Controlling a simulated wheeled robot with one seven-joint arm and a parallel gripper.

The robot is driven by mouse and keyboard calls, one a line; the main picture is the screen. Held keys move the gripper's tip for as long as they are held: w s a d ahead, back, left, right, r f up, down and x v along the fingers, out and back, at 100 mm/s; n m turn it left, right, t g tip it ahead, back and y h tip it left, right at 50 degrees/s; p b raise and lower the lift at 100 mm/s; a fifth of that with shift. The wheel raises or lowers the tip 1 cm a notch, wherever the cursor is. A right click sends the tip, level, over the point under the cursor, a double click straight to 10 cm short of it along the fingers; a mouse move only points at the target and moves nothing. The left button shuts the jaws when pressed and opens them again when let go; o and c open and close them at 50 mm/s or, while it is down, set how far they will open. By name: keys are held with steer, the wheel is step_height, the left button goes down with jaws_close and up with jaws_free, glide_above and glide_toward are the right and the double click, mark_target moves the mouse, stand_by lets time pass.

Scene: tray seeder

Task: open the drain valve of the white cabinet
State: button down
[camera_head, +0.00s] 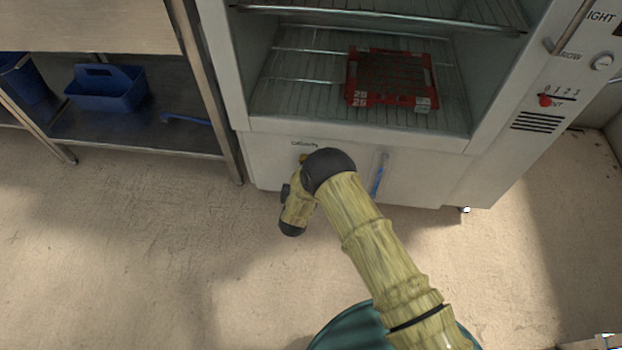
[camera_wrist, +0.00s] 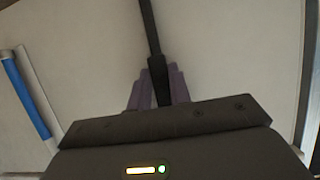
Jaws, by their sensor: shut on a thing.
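The white cabinet (camera_head: 420,190) stands at the back in the head view, and its pale lower front panel (camera_wrist: 225,50) fills the wrist view. In the wrist view my gripper (camera_wrist: 157,85) has its two purple fingers shut on a thin black lever (camera_wrist: 150,30), which I take for the drain valve's handle. The lever runs up from between the fingers to the top edge of the picture. In the head view my arm hides the gripper and most of the valve; a small brass-coloured piece (camera_head: 303,157) shows just above my arm, under the panel's lettering.
A sight tube with blue in it (camera_head: 378,176) is on the panel right of my arm; it also shows in the wrist view (camera_wrist: 22,95). A red tray (camera_head: 435,90) sits on the cabinet's wire shelf. A steel table (camera_head: 215,90) with a blue caddy (camera_head: 105,88) stands left. Floor in front is clear.

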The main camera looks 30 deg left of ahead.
steer(key=shift+a+r, duration=0.1)
steer(key=c, duration=1.3)
jaws_free()
steer(key=shift+s, duration=0.1)
steer(key=p+v, duration=0.7)
steer(key=v, duration=1)
steer(key=shift+s, duration=0.15)
